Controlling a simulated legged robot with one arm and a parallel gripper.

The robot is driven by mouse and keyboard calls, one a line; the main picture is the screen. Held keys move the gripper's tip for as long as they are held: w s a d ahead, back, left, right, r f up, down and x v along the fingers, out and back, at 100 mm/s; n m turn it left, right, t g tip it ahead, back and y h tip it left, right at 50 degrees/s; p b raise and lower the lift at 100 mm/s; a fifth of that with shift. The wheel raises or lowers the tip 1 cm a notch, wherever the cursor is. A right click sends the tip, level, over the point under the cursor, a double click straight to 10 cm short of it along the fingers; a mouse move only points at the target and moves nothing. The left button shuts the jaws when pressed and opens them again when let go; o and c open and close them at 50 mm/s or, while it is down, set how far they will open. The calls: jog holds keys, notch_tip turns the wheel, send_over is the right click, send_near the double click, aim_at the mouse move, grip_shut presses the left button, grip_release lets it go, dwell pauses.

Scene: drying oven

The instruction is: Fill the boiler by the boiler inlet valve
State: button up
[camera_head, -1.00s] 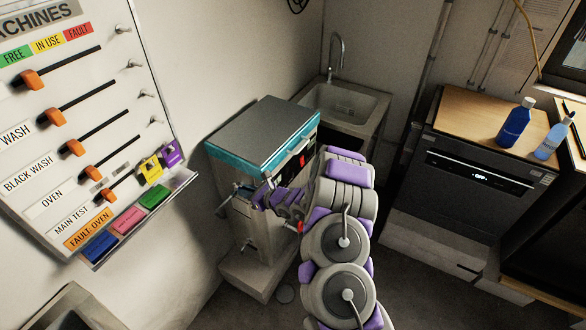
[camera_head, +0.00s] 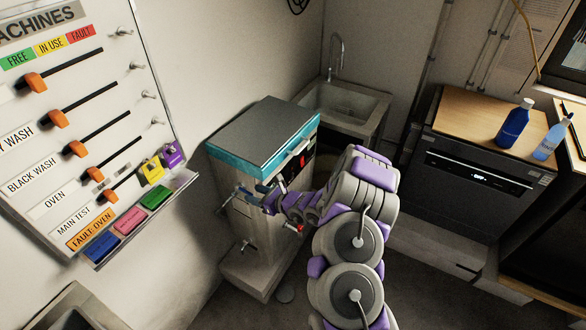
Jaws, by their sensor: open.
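The boiler (camera_head: 250,240) is a pale upright cabinet with a grey top and teal rim in the middle of the view. Valve levers (camera_head: 240,190) stick out from its front left side, and a red-handled valve (camera_head: 299,228) shows low near its right front edge. A blue handle shows close to my gripper; which valve is the inlet I cannot tell. My gripper (camera_head: 272,200) is at the boiler's upper front, close to the levers, with its jaws open. Its fingertips are small here, and whether they touch a lever is unclear. My arm hides part of the boiler's right side.
A sink with a tap (camera_head: 345,103) stands behind the boiler. A dark dishwasher-like machine (camera_head: 470,180) with bottles (camera_head: 515,122) on its wooden top is at the right. A wall board with orange sliders (camera_head: 58,120) is at the left. Dark floor lies in front.

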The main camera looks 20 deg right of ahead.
jog(key=p+v, duration=0.2)
jog(key=v, duration=1)
jog(key=shift+s+d, duration=0.2)
jog(key=shift+s, duration=0.05)
jog(key=shift+r, duration=0.15)
jog(key=s+a+r+n+g+y, duration=0.3)
jog(key=a+r+n, duration=0.4)
jog(key=a+r, duration=0.2)
jog(key=s+a+r+n+g+y, duration=0.35)
jog(key=a+r+n, duration=0.25)
jog(key=a+r, duration=0.25)
jog(key=s+a+r+n+g+h, duration=0.1)
jog(key=s+a+r+n+g, duration=0.4)
jog(key=s, duration=0.3)
jog(key=s+n+g+h, duration=0.4)
jog(key=s+n+h, duration=0.3)
jog(key=s, duration=0.7)
jog(key=s+d+r+n+t+h, duration=0.1)
jog(key=s+d+n+h, duration=0.3)
jog(key=s+d, duration=0.6)
jog(key=d+h, duration=0.2)
jog(key=shift+d+r, duration=0.3)
jog(key=shift+r, duration=0.1)
